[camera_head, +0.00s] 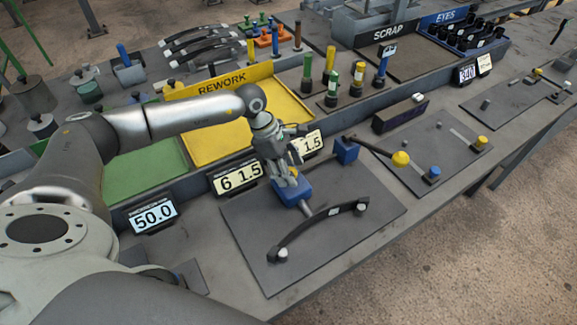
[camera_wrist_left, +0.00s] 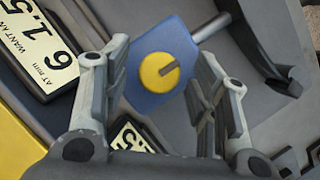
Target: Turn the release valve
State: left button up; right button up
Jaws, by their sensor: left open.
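The likely release valve is a round yellow knob (camera_wrist_left: 160,71) with a dark slot. It sits on top of a blue block (camera_wrist_left: 176,50), and the same block shows in the head view (camera_head: 294,194) on the dark plate. My left gripper (camera_head: 288,183) points down over this block, and its fingers hide most of the knob there. In the left wrist view the left gripper (camera_wrist_left: 165,78) is open, with one finger on each side of the knob. Whether the fingers touch it I cannot tell. My right gripper is not in view.
A curved black spring bar (camera_head: 318,222) lies on the dark plate (camera_head: 375,205) beside the block. Number displays (camera_head: 237,178) and the yellow REWORK tray (camera_head: 215,137) stand behind.

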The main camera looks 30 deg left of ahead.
pick_arm(q)
jog(key=shift+c, duration=2.3)
jog(key=c, duration=0.5)
jog(key=shift+c, duration=0.2)
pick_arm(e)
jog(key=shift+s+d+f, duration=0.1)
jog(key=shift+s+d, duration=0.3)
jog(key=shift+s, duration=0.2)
